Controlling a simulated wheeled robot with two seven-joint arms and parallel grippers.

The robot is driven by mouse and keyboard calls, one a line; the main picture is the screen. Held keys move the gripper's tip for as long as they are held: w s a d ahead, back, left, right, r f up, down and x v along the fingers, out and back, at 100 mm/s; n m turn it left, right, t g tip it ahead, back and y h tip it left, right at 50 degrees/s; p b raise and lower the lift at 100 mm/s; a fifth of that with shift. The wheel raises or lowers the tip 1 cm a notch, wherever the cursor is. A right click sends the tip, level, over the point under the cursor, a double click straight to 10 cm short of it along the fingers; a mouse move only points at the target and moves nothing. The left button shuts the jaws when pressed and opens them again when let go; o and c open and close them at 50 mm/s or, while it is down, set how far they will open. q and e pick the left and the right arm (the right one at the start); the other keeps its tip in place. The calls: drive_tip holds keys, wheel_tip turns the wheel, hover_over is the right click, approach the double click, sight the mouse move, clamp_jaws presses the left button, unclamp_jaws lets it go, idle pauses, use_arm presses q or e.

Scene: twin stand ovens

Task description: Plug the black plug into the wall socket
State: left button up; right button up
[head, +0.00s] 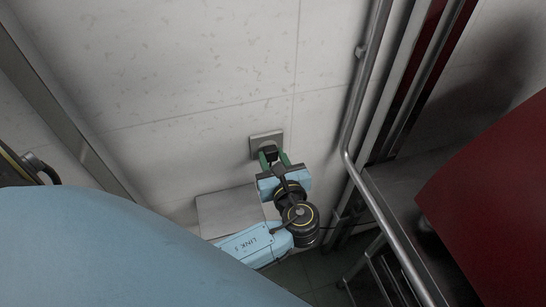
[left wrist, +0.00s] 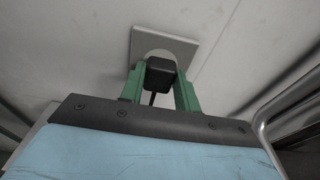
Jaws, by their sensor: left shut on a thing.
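The wall socket (head: 266,138) is a grey square plate on the pale tiled wall, near the middle of the head view. It also shows in the left wrist view (left wrist: 181,45), with a round recess partly hidden. My left gripper (head: 272,157) has green fingers and is shut on the black plug (left wrist: 160,74), right in front of the socket. The plug's cable hangs down between the fingers. The plug overlaps the lower part of the recess in the wrist view. Its front is hidden, so I cannot tell whether it is in the socket. My right gripper is not in view.
A metal rail (head: 352,120) runs down the wall to the right of the socket. A steel stand (head: 400,200) and a dark red panel (head: 490,190) fill the right side. A grey metal plate (head: 228,210) sits below left of the socket. The wall above is clear.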

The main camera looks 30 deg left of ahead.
use_arm(q)
drive_tip(key=shift+w+a, duration=0.35)
drive_tip(key=o, duration=1.1)
drive_tip(key=shift+o, duration=0.2)
drive_tip(key=v, duration=1.3)
drive_tip(key=shift+s, duration=0.15)
